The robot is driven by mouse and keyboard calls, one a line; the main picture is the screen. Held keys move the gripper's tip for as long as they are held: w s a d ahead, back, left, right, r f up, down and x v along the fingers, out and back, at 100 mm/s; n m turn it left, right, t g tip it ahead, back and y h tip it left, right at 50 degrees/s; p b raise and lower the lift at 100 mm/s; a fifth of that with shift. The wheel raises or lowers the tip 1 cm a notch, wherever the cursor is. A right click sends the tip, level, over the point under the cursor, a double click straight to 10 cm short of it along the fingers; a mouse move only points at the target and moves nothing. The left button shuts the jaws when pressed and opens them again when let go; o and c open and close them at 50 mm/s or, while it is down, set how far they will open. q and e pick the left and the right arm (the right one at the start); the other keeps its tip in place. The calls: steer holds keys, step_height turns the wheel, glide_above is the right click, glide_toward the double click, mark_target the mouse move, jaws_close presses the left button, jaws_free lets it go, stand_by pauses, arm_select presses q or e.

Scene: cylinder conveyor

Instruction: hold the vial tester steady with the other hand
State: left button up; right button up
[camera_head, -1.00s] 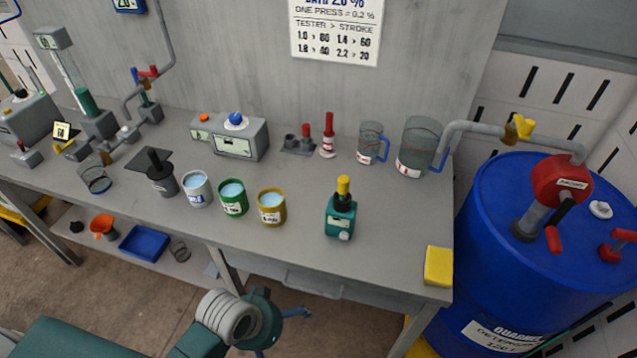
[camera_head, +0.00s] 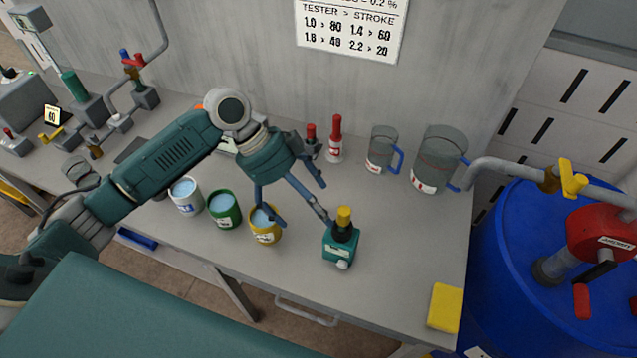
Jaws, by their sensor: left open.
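The vial tester, which I take to be the small teal block with a black neck, yellow cap and pale knob (camera_head: 341,247), stands upright on the grey bench. My left gripper (camera_head: 299,208) reaches in from the left with its fingers spread and nothing between them. One fingertip is close to the tester's upper left side; I cannot tell whether it touches. Another finger hangs in front of the yellow cup (camera_head: 262,233). My right gripper is not in view.
A green cup (camera_head: 224,212) and a white cup (camera_head: 188,200) stand left of the yellow one. Behind are a red-topped bottle (camera_head: 335,140) and two clear jugs (camera_head: 382,150). A yellow sponge-like block (camera_head: 445,307) lies at the front right corner. The bench right of the tester is clear.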

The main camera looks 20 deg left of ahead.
mark_target(326, 232)
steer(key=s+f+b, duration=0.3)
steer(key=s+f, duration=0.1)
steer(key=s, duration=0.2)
arm_select(q)
steer(key=b+x, duration=0.1)
steer(key=x, duration=0.2)
steer(key=s+b+x, duration=0.1)
steer(key=x, duration=0.2)
steer(key=shift+s+d, duration=0.1)
steer(key=shift+d, duration=0.1)
steer(key=shift+d+f+b, duration=0.2)
steer(key=shift+f+b, duration=0.1)
steer(key=shift+b, duration=0.05)
steer(key=shift+d+f, duration=0.25)
steer(key=shift+f, duration=0.15)
steer(key=shift+d+f, duration=0.15)
steer(key=shift+f, duration=0.15)
steer(key=shift+d+f+b, duration=0.35)
steer(key=shift+d+f, duration=0.05)
steer(key=shift+f, duration=0.1)
steer(key=c, duration=1.5)
steer(key=shift+c, duration=0.2)
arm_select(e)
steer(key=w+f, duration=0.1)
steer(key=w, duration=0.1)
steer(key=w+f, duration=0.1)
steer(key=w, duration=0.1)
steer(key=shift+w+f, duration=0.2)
